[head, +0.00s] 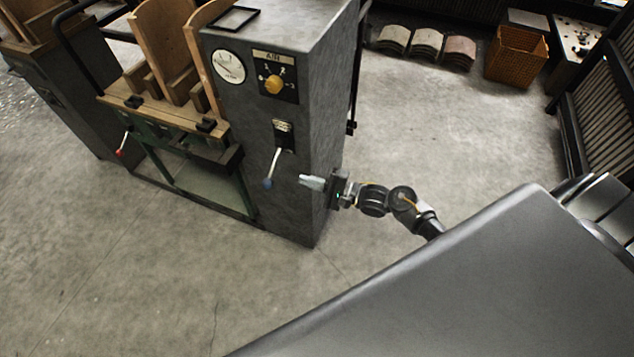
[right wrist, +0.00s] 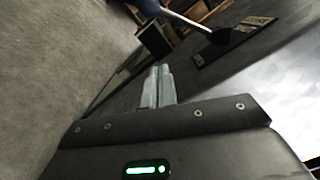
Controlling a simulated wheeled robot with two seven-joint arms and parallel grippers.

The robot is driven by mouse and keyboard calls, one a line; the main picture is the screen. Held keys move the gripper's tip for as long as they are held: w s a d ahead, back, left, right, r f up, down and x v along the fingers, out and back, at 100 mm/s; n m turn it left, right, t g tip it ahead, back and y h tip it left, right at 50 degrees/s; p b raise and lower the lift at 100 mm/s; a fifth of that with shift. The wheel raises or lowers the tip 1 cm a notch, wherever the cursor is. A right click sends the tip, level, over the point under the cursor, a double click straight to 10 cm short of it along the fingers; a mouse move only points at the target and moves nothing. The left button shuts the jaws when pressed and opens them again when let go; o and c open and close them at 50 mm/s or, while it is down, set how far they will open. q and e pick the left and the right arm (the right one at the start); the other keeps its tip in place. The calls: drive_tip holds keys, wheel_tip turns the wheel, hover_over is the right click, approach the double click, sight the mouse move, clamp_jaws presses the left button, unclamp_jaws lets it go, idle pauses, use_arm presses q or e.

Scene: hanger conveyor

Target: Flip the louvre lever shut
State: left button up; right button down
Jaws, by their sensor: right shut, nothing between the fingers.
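The lever (head: 273,165) has a silver shaft and a blue knob. It is on the front of the grey cabinet, below the dial, and hangs down and slightly left from a dark slotted plate (head: 284,136). My left gripper is not in view.
The grey cabinet (head: 325,90) carries a round gauge (head: 228,67) and a yellow knob (head: 273,84). A red-knobbed lever (head: 121,152) is on the bench frame to the left. A wicker basket (head: 516,55) stands at the back right. The floor before the cabinet is clear.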

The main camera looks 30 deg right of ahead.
sight(273, 167)
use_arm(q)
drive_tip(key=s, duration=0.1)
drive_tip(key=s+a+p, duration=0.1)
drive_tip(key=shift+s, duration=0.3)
use_arm(e)
drive_tip(key=w+a+r, duration=0.2)
drive_tip(key=a, duration=0.4)
drive_tip(key=shift+a, duration=0.4)
